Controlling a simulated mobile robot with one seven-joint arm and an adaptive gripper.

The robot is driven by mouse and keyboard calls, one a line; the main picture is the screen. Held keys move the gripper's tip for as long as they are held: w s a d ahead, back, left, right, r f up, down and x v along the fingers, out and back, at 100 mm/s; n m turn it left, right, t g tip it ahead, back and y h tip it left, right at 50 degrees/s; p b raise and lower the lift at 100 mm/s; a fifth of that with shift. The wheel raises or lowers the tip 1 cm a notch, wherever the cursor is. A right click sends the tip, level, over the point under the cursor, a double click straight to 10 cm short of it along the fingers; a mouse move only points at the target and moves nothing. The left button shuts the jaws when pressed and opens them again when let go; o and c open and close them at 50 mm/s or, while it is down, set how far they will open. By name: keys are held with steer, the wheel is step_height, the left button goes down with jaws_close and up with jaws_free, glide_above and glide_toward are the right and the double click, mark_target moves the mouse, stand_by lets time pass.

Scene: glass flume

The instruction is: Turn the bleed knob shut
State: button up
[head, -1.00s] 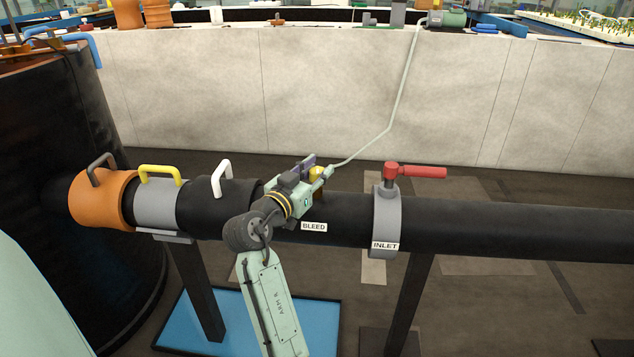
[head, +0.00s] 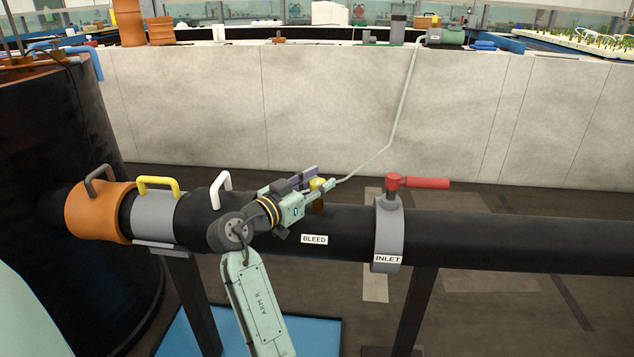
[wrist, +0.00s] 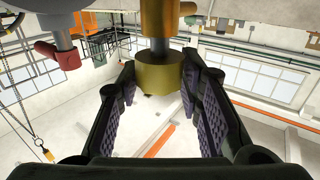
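The bleed knob is a dull yellow cylinder on the black pipe, seen in the head view (head: 318,184) just behind the BLEED label (head: 314,239). In the wrist view the knob (wrist: 160,80) is on a grey stem below a bronze-coloured fitting (wrist: 160,20). My gripper (head: 313,184) reaches to the knob from the left in the head view. In the wrist view my gripper (wrist: 160,72) is open, with its purple padded fingers on either side of the knob near the tips. I cannot tell whether either pad touches it.
To the right, the grey INLET collar (head: 388,235) carries a red lever (head: 420,183). To the left are a white handle (head: 221,188), a yellow handle (head: 158,183) and an orange collar (head: 98,210). A pale wall (head: 250,110) stands behind the pipe.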

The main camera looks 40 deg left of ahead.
steer(key=o, duration=0.4)
steer(key=shift+c, duration=0.2)
steer(key=s, duration=1.2)
steer(key=shift+a, duration=0.3)
